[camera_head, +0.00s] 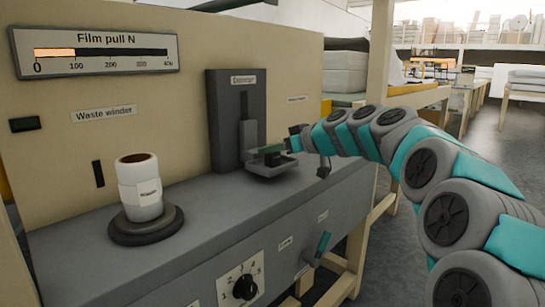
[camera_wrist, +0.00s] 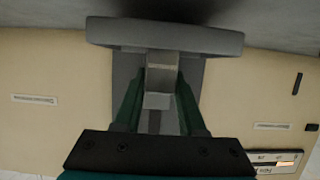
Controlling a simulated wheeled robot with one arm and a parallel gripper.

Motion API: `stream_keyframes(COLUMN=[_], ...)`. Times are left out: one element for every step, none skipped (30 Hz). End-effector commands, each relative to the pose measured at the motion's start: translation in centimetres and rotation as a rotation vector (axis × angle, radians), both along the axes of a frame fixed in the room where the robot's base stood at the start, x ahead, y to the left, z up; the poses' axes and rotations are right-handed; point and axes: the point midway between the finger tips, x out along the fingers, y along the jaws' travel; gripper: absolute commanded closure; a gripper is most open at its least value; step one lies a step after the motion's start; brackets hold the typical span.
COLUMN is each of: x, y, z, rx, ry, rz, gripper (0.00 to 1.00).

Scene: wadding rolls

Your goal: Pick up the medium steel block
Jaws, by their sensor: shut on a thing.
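My gripper (camera_head: 270,152) is at the small grey tray (camera_head: 272,168) of the dancer unit. In the wrist view, my gripper's two green fingers (camera_wrist: 161,80) are shut on a pale grey steel block (camera_wrist: 161,78), one finger on each side. The tray (camera_wrist: 205,40) lies just beyond the fingertips there. I cannot tell whether the block touches the tray. No other block shows for comparing size. In the head view the block is too small and covered to make out clearly.
The dark dancer column (camera_head: 224,120) stands behind the tray against the beige panel. A white roll (camera_head: 139,178) sits on a dark round base at the left of the grey counter. A gauge (camera_head: 95,52) labelled "Film pull N" reads low. A dial (camera_head: 244,286) is on the front.

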Motion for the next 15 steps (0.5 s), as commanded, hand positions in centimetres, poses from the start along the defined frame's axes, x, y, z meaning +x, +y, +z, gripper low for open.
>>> stream_keyframes(x=[0.0, 0.0, 0.0, 0.0, -0.01, -0.01, -0.01, -0.01, -0.01, -0.01, -0.01, -0.01, 0.0, 0.0, -0.01], y=[-0.01, 0.0, 0.0, 0.0, -0.01, -0.01, -0.01, -0.01, -0.01, -0.01, -0.01, -0.01, -0.02, -0.02, -0.01], z=[0.0, -0.01, -0.01, -0.01, -0.01, -0.01, -0.01, -0.01, -0.01, -0.01, -0.01, -0.01, -0.01, -0.01, -0.01], rx=[0.0, 0.0, 0.0, 0.0, 0.0, 0.0, 0.0, 0.0, 0.0, 0.0, 0.0, 0.0, 0.0, 0.0, 0.0], ry=[0.0, 0.0, 0.0, 0.0, 0.0, 0.0, 0.0, 0.0, 0.0, 0.0, 0.0, 0.0, 0.0, 0.0, 0.0], rz=[0.0, 0.0, 0.0, 0.0, 0.0, 0.0, 0.0, 0.0, 0.0, 0.0, 0.0, 0.0, 0.0, 0.0, 0.0], gripper=[0.72, 0.76, 0.8, 0.83, 0.87, 0.91, 0.95, 0.98, 1.0, 1.0, 1.0, 1.0, 1.0, 1.0, 1.0])
